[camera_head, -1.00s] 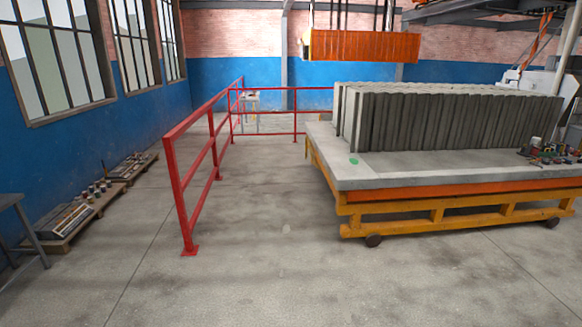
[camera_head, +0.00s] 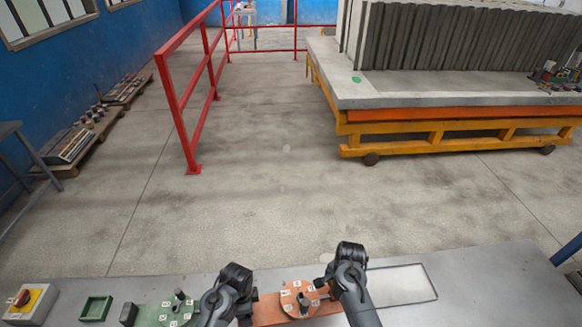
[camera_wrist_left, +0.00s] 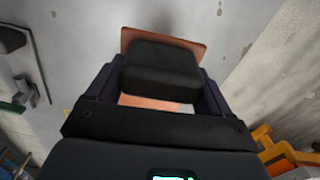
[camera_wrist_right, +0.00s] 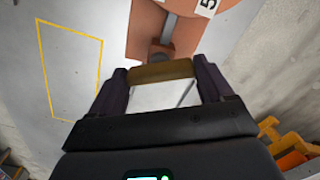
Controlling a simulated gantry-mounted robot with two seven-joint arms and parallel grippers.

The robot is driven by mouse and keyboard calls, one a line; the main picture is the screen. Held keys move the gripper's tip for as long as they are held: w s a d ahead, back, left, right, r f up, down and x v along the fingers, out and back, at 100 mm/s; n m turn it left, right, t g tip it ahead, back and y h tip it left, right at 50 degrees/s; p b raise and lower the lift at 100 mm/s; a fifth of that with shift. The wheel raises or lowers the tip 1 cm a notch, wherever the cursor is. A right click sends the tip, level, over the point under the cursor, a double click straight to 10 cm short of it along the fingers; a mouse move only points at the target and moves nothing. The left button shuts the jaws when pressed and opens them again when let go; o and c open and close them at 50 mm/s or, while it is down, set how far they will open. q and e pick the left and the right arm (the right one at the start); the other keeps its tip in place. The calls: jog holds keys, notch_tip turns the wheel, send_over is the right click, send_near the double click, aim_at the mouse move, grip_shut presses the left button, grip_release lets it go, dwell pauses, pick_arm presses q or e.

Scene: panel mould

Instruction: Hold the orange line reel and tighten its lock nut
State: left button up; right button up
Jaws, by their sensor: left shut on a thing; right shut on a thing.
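The orange line reel (camera_head: 299,299) is a round disc with white number labels and an upright post, on an orange base plate (camera_head: 268,310) on the bench. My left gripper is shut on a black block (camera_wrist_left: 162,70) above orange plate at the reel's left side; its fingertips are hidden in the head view. My right gripper (camera_wrist_right: 160,78) is shut on a brown bar (camera_wrist_right: 160,70) at the reel's right side. In the right wrist view, a dark knob and grey strip lie between this bar and the orange disc (camera_wrist_right: 195,30). I cannot tell which part is the lock nut.
The grey bench (camera_head: 480,290) also carries a green reel (camera_head: 170,313), a green tray (camera_head: 95,308), a small black block (camera_head: 128,314) and a switch box (camera_head: 28,303). A light outlined area (camera_head: 400,284) right of the reel is bare. A red railing (camera_head: 185,110) stands beyond.

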jog(key=shift+m, duration=1.6)
jog(key=o, duration=0.8)
jog(key=shift+r, duration=0.1)
jog(key=r, duration=1.2)
jog(key=shift+d, duration=0.25)
jog(key=shift+f, duration=0.1)
